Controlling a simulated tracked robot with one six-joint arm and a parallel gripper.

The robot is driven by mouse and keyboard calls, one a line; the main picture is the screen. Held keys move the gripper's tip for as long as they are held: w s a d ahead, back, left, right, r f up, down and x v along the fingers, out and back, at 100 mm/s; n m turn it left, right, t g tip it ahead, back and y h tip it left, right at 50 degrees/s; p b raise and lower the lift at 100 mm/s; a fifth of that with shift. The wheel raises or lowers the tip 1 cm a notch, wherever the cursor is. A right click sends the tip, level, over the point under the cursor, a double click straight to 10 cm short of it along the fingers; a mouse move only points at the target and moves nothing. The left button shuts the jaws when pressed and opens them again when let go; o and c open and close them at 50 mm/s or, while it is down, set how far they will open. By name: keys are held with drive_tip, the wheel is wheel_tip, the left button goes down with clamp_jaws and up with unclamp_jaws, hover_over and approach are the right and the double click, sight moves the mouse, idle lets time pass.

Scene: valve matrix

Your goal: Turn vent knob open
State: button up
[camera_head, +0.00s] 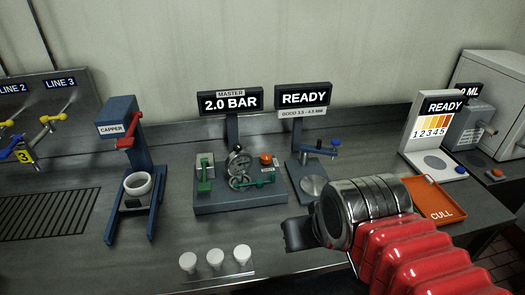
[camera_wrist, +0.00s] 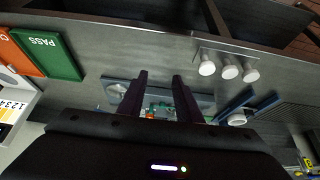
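The blue-grey valve block (camera_head: 240,201) stands on the bench under the "2.0 BAR" sign. It carries a round gauge (camera_head: 238,163), a green upright handle (camera_head: 205,178), a green lever (camera_head: 262,180) and an orange-red knob (camera_head: 266,158) with a small label beside it, too small to read surely. I cannot tell which part is the vent knob. My gripper (camera_wrist: 160,76) has two dark fingers standing apart, with nothing held between them. The green parts (camera_wrist: 160,108) show beyond the fingers, apart from them. In the head view, my gripper's dark end (camera_head: 299,234) is in front and right of the block.
A capper stand (camera_head: 122,131) with a white cup (camera_head: 138,187) is left of the block. Several white caps (camera_head: 215,258) sit in front. A blue-handled stand (camera_head: 313,187), an orange "CULL" tray (camera_head: 438,212) and a "READY" colour panel (camera_head: 433,118) are to the right.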

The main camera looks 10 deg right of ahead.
drive_tip(key=o, duration=0.5)
drive_tip(key=shift+w+r, duration=0.35)
drive_tip(key=shift+w, duration=0.1)
drive_tip(key=shift+c, duration=0.2)
drive_tip(key=w+r+m, duration=0.2)
drive_tip(key=w+r, duration=0.2)
drive_tip(key=w, duration=0.4)
drive_tip(key=m+g+h, duration=0.2)
drive_tip(key=m+h, duration=0.1)
drive_tip(key=m, duration=0.3)
hover_over(266, 157)
drive_tip(key=s+a, duration=0.4)
drive_tip(key=f, duration=0.2)
drive_tip(key=shift+s+d+r, duration=0.1)
drive_tip(key=shift+s+r, duration=0.1)
drive_tip(key=shift+r, duration=0.1)
drive_tip(key=shift+f, duration=0.1)
drive_tip(key=x, duration=1.3)
drive_tip(key=shift+f, duration=0.4)
